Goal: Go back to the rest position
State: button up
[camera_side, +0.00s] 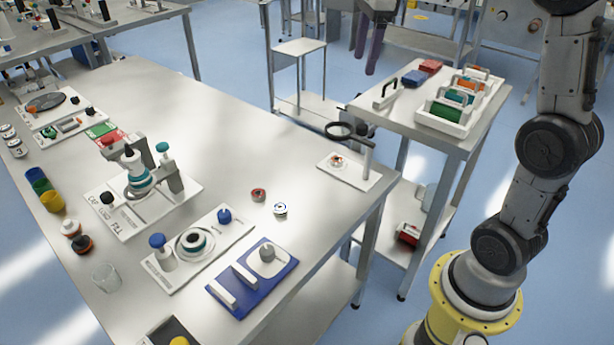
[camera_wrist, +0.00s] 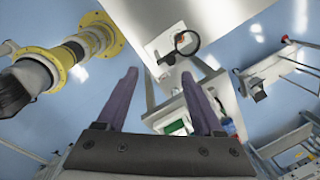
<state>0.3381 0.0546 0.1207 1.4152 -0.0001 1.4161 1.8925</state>
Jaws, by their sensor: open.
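My gripper (camera_side: 372,45) shows at the top of the side view, with its two dark purple fingers pointing down. It hangs in the air above the floor, between the long worktable and the smaller side table. In the wrist view my gripper (camera_wrist: 160,105) has its two fingers spread wide apart. Nothing is held between them. The rest of the gripper's body is cut off by the top edge of the side view.
The long worktable (camera_side: 200,95) carries several fixtures, cups and small parts. A magnifier stand (camera_side: 368,160) sits near its right corner. The side table (camera_side: 420,85) holds a white tray (camera_side: 447,122) with coloured items, plus a blue and a red block.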

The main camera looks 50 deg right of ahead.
jog(key=s+a+r+n+t, duration=0.1)
jog(key=s+a+n+t, duration=0.1)
jog(key=s+a+n, duration=0.9)
jog(key=s+a+f+n+t, duration=0.2)
jog(key=s+f+n, duration=0.7)
jog(key=n, duration=0.5)
jog(key=shift+s+f+n+y, duration=0.25)
jog(key=shift+f+n+y, duration=0.05)
jog(key=shift+f, duration=0.4)
